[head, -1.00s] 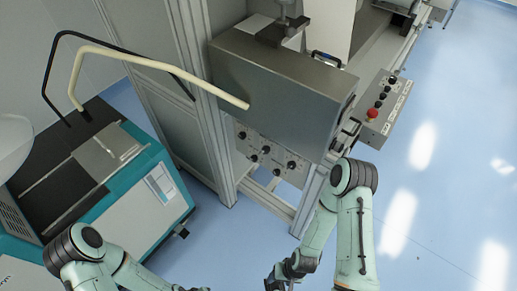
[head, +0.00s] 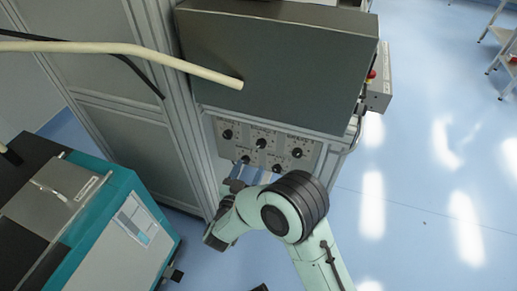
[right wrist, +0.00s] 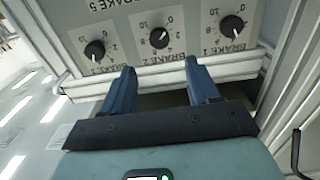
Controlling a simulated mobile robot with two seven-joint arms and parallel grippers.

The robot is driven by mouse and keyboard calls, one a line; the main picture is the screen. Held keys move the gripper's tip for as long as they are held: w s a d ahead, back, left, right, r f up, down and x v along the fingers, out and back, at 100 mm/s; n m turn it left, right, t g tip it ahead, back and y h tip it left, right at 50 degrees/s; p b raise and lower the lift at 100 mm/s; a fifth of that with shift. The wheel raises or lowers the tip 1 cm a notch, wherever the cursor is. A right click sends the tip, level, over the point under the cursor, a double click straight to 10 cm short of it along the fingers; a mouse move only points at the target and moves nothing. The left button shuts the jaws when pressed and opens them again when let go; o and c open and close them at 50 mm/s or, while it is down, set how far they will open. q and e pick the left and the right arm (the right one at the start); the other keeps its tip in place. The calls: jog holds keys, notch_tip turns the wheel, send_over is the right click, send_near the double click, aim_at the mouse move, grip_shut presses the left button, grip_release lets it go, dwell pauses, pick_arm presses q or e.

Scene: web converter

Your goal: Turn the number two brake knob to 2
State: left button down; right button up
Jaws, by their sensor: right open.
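The number two brake knob (right wrist: 159,38) is black and round, in the middle of a row of three in the right wrist view, where the labels appear upside down. Its pointer setting is too small to read surely. In the head view it is the middle upper knob (head: 260,143) on the grey panel. My right gripper (right wrist: 159,68) is open and empty, its two blue fingers pointing toward the knob, apart from it. In the head view my right gripper (head: 232,187) is just below the panel, partly hidden by its arm. My left gripper is not clearly seen.
Brake 1 knob (right wrist: 232,26) and another knob (right wrist: 95,49) flank it closely. A large grey box (head: 285,65) overhangs the panel. A teal machine (head: 105,215) stands left.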

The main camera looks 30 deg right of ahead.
aim_at(260, 145)
jog(key=b+x, duration=0.1)
jog(key=x, duration=0.9)
jog(key=shift+w+d, duration=0.1)
pick_arm(q)
jog(key=w+f, duration=0.1)
jog(key=w+a, duration=0.1)
jog(key=shift+w+a+f+t, duration=0.2)
jog(key=shift+w+f+t, duration=0.1)
jog(key=shift+w+f, duration=0.1)
pick_arm(e)
jog(key=shift+f, duration=0.1)
jog(key=c, duration=1)
jog(key=shift+c, duration=0.2)
